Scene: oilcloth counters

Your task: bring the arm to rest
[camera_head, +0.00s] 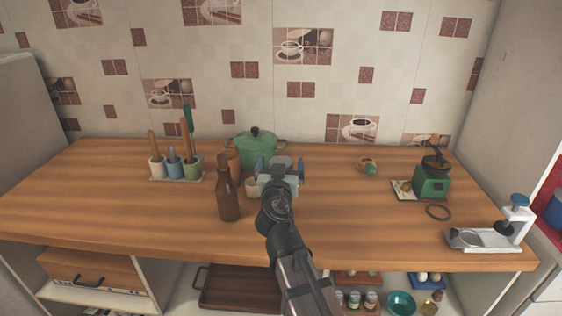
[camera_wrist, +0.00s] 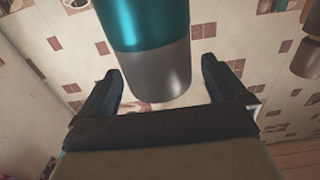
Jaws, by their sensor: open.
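My gripper (camera_head: 280,166) is over the middle of the wooden counter, its two blue fingers spread apart, in front of the green pot. In the wrist view my gripper (camera_wrist: 160,68) is open. A teal and grey cylinder (camera_wrist: 150,45) shows between its fingers, with a gap visible on each side. I cannot tell what it is or how far off it is. My arm reaches in from the front edge and hides part of the counter.
A brown bottle (camera_head: 229,198) stands close left of my gripper, with a pale cup (camera_head: 252,188) beside it. The green pot (camera_head: 255,147) is behind. A utensil holder (camera_head: 176,178) stands left; a green grinder (camera_head: 431,184) and a press (camera_head: 480,238) stand right. The front left counter is clear.

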